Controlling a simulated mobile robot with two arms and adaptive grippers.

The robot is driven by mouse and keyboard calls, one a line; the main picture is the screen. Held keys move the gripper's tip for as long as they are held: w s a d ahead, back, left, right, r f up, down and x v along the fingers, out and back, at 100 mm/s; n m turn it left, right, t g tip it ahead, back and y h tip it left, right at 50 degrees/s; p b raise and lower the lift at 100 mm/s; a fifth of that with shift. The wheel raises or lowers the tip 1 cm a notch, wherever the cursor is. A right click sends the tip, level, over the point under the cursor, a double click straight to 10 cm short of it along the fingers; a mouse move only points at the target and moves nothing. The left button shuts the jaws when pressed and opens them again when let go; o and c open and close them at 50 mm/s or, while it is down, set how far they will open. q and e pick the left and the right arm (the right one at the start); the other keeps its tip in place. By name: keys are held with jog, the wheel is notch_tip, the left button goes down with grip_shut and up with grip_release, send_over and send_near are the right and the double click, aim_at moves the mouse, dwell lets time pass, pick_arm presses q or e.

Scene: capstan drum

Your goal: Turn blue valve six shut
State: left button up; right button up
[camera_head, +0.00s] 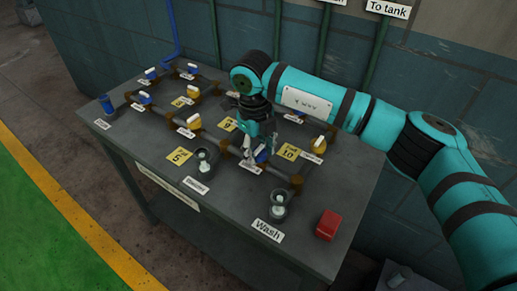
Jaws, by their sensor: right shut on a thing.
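My right arm reaches in from the right. Its gripper (259,145) points down over the front pipe of the bench. It is shut at the handle of a blue valve (262,156), which stands between yellow tags 9 (228,125) and 10 (289,152). The fingers cover much of the handle, so its angle is hard to tell. The valve's small white label is too small to read, so I cannot confirm its number. Other blue valves (145,98) with white handles sit on the pipes at the left and back. My left gripper is out of view.
The grey bench (225,187) carries brown pipes, yellow valves (194,121) and a yellow tag 5 (180,155). A blue cylinder (106,104) stands at the left, two dark cups at the front, and a red box (328,224) at the right. A tiled wall stands behind.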

aim_at(256, 151)
jog(key=shift+r, duration=0.1)
jog(key=o, duration=1.1)
jog(key=shift+o, duration=0.2)
notch_tip(256, 151, up, 12)
jog(key=shift+s+a, duration=0.3)
jog(key=shift+a, duration=0.05)
